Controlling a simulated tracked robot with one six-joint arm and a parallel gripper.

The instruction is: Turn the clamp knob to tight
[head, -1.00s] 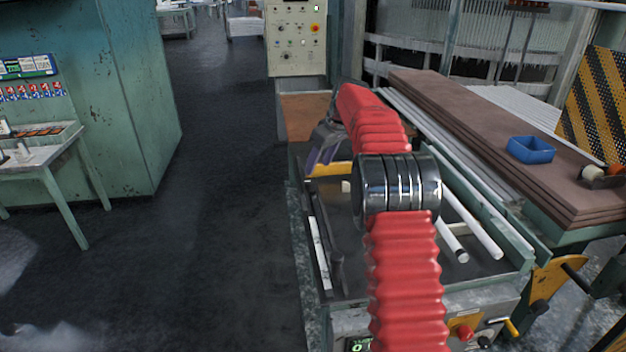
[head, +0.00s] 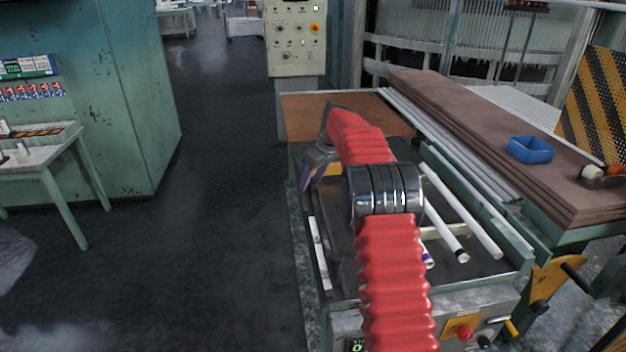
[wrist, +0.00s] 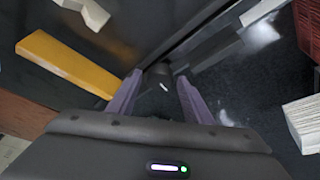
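A dark, round, knob-like part (wrist: 160,76) shows in the wrist view between the purple fingertips of my gripper (wrist: 158,88). It looks like the clamp knob, but it is dark and its setting cannot be read. My gripper's fingers stand apart, one on each side of it, with no clear contact visible. In the head view my gripper (head: 309,172) hangs at the left edge of the machine bed, pointing down. The knob is hidden there behind my gripper.
A yellow bar (wrist: 65,62) lies left of the fingers in the wrist view. A blue tray (head: 530,150) sits on brown boards (head: 480,130). The floor left of the machine is clear.

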